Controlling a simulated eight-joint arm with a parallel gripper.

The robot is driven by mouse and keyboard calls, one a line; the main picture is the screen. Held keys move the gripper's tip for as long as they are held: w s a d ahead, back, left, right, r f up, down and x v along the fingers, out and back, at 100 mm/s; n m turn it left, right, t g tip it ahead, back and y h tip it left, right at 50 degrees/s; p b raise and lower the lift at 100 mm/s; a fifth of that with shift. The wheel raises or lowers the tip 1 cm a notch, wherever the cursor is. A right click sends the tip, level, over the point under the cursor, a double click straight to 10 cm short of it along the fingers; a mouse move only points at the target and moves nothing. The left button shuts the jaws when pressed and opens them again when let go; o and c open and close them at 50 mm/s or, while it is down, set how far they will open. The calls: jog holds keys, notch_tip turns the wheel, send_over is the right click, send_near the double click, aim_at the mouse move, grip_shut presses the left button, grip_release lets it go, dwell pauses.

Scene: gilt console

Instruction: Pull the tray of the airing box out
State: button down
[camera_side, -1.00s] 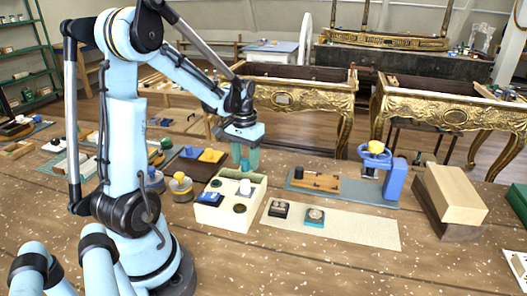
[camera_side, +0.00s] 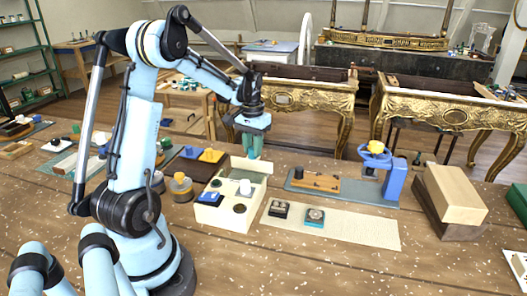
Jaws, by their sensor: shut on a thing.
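The airing box (camera_side: 222,217) is a cream box on the wooden bench, in the middle of the side view. The fingertips' exact hold on the panel is too small to make out.
A pale mat (camera_side: 350,230) with two small dark-topped blocks lies to the right. A blue press (camera_side: 390,178) stands on a grey-blue base behind it. Stacked wooden blocks (camera_side: 450,198) are at the far right.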

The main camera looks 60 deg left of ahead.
jog(key=shift+w+a, duration=1.65)
jog(key=shift+w, duration=0.05)
jog(key=c, duration=0.9)
grip_release()
notch_tip(320, 180, up, 12)
